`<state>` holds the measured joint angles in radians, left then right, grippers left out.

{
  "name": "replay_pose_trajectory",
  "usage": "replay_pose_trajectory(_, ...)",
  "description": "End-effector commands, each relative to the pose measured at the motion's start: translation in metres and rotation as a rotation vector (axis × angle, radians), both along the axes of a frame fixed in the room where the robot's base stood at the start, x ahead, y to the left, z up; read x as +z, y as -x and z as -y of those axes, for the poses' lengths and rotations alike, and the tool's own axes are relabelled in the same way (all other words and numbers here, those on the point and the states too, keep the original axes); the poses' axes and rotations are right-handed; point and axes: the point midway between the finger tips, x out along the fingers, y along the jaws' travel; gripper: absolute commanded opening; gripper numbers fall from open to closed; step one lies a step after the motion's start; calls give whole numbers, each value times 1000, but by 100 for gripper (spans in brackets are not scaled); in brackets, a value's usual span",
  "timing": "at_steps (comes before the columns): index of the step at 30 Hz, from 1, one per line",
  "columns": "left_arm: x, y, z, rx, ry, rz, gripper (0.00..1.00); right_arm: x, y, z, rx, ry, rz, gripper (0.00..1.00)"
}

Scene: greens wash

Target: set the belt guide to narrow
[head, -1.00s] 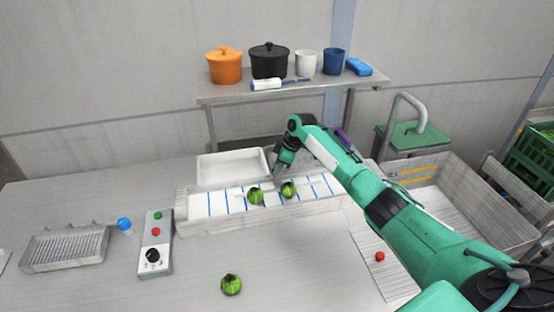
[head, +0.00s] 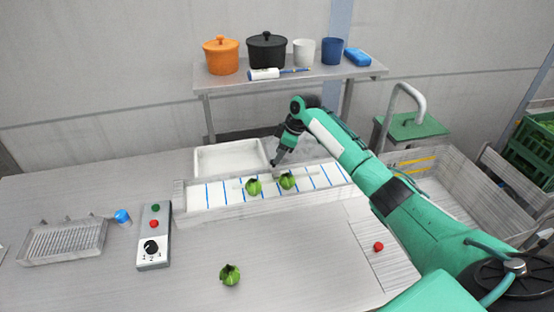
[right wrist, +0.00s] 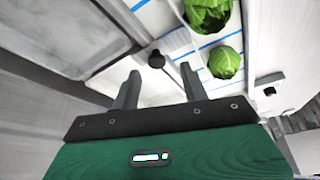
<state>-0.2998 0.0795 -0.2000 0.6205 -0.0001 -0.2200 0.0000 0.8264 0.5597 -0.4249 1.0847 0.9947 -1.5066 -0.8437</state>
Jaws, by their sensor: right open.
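The belt (head: 215,197) is white with blue cross lines and runs across the back of the table. Two green heads of greens, a left one (head: 254,187) and a right one (head: 287,181), lie on it. My right gripper (head: 274,163) is at the belt's far edge, behind the greens. In the right wrist view its fingers (right wrist: 160,70) are apart with nothing held. A black round knob (right wrist: 155,59), apparently the guide's, shows just beyond the gap between the fingertips. Contact cannot be told. The guide's setting is unclear. My left gripper is out of view.
A white tray (head: 231,160) stands behind the belt. A control box (head: 154,235) with green and red buttons and a dial is at front left. A loose head of greens (head: 230,275) lies in front. A shelf (head: 220,83) with pots stands behind. The front table is largely clear.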

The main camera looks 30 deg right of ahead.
Motion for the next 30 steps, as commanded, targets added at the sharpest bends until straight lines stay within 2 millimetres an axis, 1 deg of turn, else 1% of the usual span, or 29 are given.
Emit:
replay_pose_trajectory(1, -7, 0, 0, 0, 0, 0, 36, 9, 2, 5, -1, 2, 5, 45)
replay_pose_trajectory(9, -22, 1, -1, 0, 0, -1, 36, 65, 17, 23, -2, 2, 4, 45)
replay_pose_trajectory(12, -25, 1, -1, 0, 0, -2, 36, 81, 21, 27, 0, 1, 2, 45)
replay_pose_trajectory(15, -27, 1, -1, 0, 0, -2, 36, 91, 23, 31, 0, 1, 2, 45)
replay_pose_trajectory(20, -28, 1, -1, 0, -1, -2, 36, 98, 26, 32, 0, 1, -1, 45)
replay_pose_trajectory(30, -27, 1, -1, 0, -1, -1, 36, 98, 26, 32, 0, 0, 0, 45)
